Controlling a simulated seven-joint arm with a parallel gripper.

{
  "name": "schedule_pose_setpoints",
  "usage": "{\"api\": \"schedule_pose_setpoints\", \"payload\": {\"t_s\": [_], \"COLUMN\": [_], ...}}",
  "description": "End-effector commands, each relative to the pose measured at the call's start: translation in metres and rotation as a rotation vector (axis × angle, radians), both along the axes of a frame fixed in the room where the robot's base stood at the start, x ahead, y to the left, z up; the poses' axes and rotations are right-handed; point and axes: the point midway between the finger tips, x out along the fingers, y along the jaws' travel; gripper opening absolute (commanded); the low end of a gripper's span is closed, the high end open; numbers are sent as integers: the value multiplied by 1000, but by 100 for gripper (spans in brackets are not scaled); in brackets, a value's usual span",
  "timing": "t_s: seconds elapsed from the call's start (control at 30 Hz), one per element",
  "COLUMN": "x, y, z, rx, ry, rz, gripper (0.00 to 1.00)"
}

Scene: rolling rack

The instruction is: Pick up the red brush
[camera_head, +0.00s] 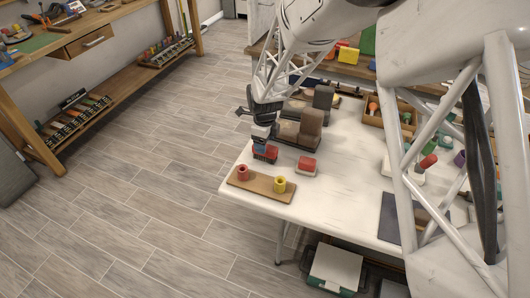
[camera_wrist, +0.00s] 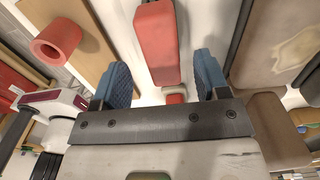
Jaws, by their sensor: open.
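The red brush (camera_wrist: 163,50) shows in the wrist view as a long red body, running from the top edge down between my two blue fingertips. Gaps show on both sides of it, so neither finger visibly touches it. My gripper (camera_wrist: 162,80) is open. In the head view my gripper (camera_head: 263,139) is low over the white table's left side, and a red piece (camera_head: 266,154), which looks like the brush, shows just under it. The brush's near end is partly hidden by the gripper body in the wrist view.
A wooden board (camera_head: 261,187) with red and yellow rings lies at the table's front corner. A red-topped block (camera_head: 307,165) sits to the right. Brown blocks (camera_head: 311,122) stand close behind my gripper. The white table (camera_head: 340,190) has bare room to the right.

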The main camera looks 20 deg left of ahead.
Motion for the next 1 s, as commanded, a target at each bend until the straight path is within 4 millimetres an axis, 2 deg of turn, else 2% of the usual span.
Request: {"api": "schedule_pose_setpoints", "payload": {"t_s": [0.17, 0.6, 1.0], "x": [0, 2, 2], "y": [0, -1, -1], "z": [-6, -49, -52], "rx": [-1, 0, 0], "ry": [1, 1, 0], "rz": [0, 0, 0], "gripper": [68, 68, 68]}}
